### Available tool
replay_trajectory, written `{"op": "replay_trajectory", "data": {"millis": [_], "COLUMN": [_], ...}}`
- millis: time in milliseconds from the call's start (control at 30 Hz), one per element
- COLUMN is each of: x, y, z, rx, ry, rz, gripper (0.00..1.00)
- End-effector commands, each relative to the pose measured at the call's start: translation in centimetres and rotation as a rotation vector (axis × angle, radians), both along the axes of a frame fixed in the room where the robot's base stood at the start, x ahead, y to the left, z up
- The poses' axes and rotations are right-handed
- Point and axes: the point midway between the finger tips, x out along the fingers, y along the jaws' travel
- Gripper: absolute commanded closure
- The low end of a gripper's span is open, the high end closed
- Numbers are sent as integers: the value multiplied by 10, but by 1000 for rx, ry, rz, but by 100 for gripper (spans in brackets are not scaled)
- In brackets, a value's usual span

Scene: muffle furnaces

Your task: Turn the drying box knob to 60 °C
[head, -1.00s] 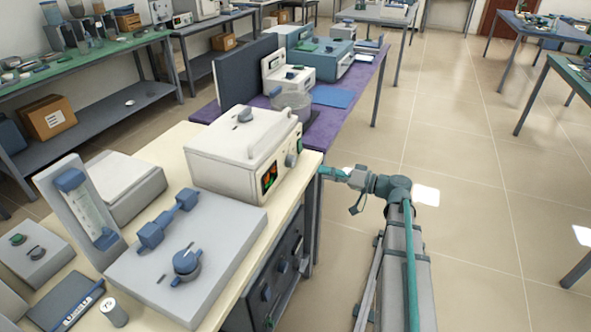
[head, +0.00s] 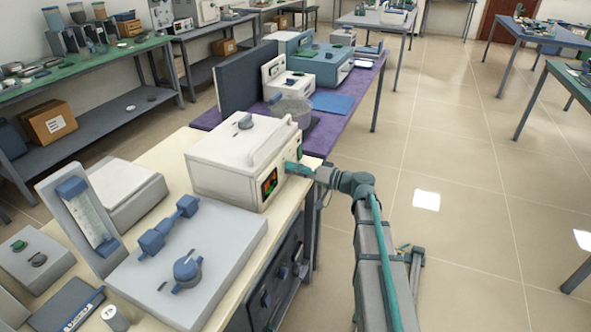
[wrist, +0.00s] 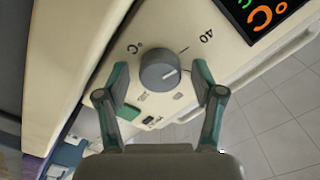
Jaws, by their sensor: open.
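The drying box (head: 240,165) is a cream-white box on the near bench, with a display (head: 270,185) on its front. In the wrist view its knob (wrist: 160,71) is a round grey dial with a light pointer line, beside a "40" mark and a "°C" mark. My gripper (wrist: 162,78) is open, with one teal finger on each side of the knob. I cannot tell whether either finger touches it. In the head view my gripper (head: 296,170) is at the box's front face and hides the knob. Part of the display (wrist: 262,15) shows coloured characters in the wrist view.
A grey panel with blue fittings (head: 187,260) lies on the bench in front of the box. Behind is a purple-topped table (head: 325,120) with instruments. The tiled floor (head: 470,220) to the right is clear near my arm.

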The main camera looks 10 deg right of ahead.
Motion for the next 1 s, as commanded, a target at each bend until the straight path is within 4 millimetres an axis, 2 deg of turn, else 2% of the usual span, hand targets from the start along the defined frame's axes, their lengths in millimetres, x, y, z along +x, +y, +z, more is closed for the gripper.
{"op": "replay_trajectory", "data": {"millis": [233, 500, 600, 1000], "x": [0, 0, 0, 0], "y": [0, 0, 0, 0], "z": [0, 0, 0, 0], "rx": [0, 0, 0, 44], "ry": [0, 0, 0, 64], "rz": [0, 0, 0, 1], "gripper": [34, 79, 92, 92]}}
